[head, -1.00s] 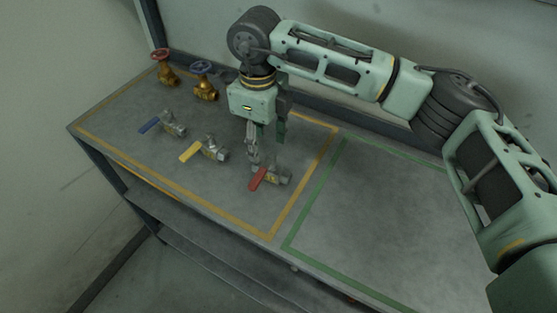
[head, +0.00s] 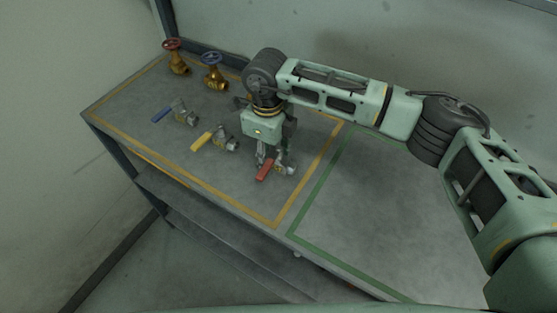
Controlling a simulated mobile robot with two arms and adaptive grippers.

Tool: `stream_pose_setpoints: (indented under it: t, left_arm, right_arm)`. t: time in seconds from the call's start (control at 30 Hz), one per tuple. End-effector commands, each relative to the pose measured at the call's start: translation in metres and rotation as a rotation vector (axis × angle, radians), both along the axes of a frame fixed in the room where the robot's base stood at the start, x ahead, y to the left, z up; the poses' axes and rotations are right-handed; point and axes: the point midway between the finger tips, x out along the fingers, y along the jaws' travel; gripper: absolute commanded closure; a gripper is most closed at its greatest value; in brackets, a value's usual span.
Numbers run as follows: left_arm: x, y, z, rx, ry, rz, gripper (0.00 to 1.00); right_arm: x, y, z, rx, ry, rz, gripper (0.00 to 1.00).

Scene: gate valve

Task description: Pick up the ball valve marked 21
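Three ball valves with lever handles lie on the bench: one with a blue lever (head: 183,117), one with a yellow lever (head: 224,144) and one with a red lever (head: 265,170). No number can be read on any of them, so I cannot tell which is marked 21. My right gripper (head: 273,161) points down at the red-lever valve. Its fingers are spread apart, low around the valve's body, and partly cover it. I cannot tell whether they touch it. My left gripper is out of view.
Two brass gate valves stand at the back left, one with a red handwheel (head: 172,45) and one with a blue handwheel (head: 211,58). The valves are inside a yellow outline (head: 246,211). The green-outlined area (head: 318,190) to the right is empty. A wall runs behind the bench.

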Motion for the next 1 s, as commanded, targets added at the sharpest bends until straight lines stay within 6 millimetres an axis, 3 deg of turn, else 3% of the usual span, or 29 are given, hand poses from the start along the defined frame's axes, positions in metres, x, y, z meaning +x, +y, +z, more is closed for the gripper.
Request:
stream_pose_setpoints:
  t: [0.4,1.0]
  left_arm:
    - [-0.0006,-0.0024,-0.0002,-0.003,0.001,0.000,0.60]
    - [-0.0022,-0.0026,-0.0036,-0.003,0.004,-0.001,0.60]
  right_arm:
    - [0.0000,0.0001,0.0005,0.000,0.000,0.000,1.00]
    - [0.0012,0.0007,0.0061,0.002,-0.004,0.001,1.00]
